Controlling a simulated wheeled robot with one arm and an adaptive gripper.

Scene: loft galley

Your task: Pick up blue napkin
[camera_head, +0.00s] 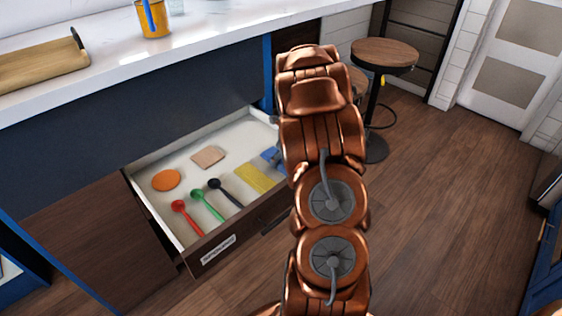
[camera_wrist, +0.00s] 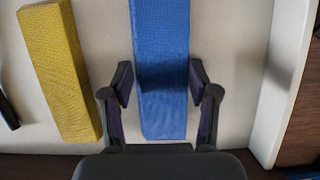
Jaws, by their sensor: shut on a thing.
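The blue napkin (camera_wrist: 162,40) is a long flat-sided block in the wrist view, lying in the open drawer (camera_head: 222,138). My gripper (camera_wrist: 160,82) has one finger on each side of it near its lower end and is shut on it. The napkin appears to be still at the drawer floor. In the head view only a small part of the blue napkin (camera_head: 270,154) shows at the drawer's right end; my arm hides the rest and my gripper.
A yellow napkin (camera_head: 255,178) lies left of the blue one. Black (camera_head: 226,193), green (camera_head: 208,205) and red (camera_head: 187,219) spoons, an orange disc (camera_head: 166,180) and a tan square (camera_head: 208,157) share the drawer. The drawer's side wall (camera_wrist: 290,75) is close on the right. The counter (camera_head: 130,60) overhangs behind.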

